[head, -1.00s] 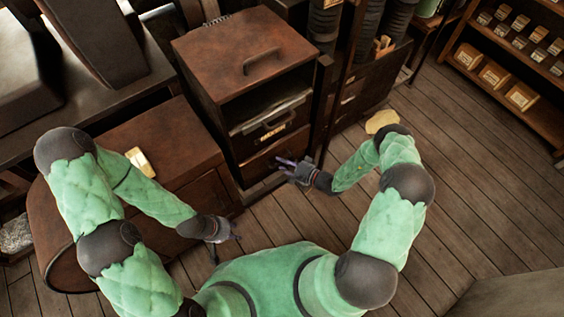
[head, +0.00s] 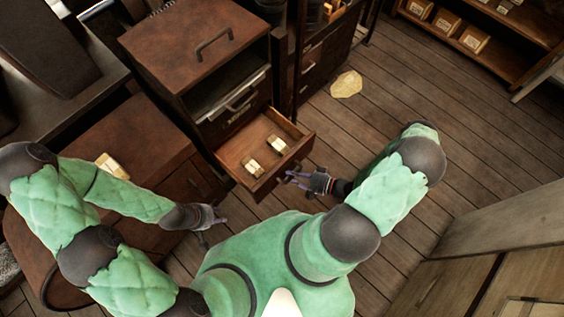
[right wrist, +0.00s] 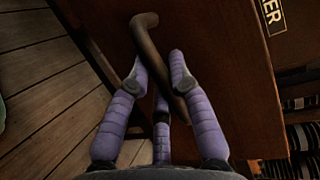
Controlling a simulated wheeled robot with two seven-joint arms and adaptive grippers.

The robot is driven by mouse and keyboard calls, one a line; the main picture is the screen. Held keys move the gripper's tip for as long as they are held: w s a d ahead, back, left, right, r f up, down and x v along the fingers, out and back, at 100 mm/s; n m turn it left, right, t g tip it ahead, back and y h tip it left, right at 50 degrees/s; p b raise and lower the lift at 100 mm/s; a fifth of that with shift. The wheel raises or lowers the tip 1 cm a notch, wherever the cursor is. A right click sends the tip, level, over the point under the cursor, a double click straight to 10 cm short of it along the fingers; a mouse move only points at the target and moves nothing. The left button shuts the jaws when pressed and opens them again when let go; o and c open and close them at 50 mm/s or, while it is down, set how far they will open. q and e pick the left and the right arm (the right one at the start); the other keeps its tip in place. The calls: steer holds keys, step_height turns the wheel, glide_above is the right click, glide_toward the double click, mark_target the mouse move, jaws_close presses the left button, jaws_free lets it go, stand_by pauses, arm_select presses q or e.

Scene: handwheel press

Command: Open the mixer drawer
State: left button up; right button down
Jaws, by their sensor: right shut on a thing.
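The drawer (head: 236,150) stands pulled out from the lower part of the brown cabinet, its inside showing. Two small pale labelled blocks, one (head: 277,144) nearer the drawer's right side and one (head: 253,167) nearer its front, lie in it. My right gripper (head: 290,176) is at the drawer's front. In the right wrist view, my right gripper (right wrist: 160,80) has its purple fingers shut around the dark bar handle (right wrist: 150,42) on the drawer front. A label (right wrist: 274,14) there is partly cut off, ending in "ER". My left gripper (head: 219,221) hangs apart from the drawer; its fingers are too small to judge.
The cabinet (head: 170,50) has a top handle and another pull above the open drawer. A brown rounded cabinet (head: 130,150) stands at left. A yellowish patch (head: 346,84) lies on the floor. Wooden floor is clear to the right.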

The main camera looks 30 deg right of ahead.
steer(key=shift+s+d, duration=0.3)
steer(key=shift+s, duration=0.45)
steer(key=shift+s+d, duration=0.25)
steer(key=shift+s, duration=0.45)
steer(key=c, duration=1.1)
jaws_free()
steer(key=v, duration=1.2)
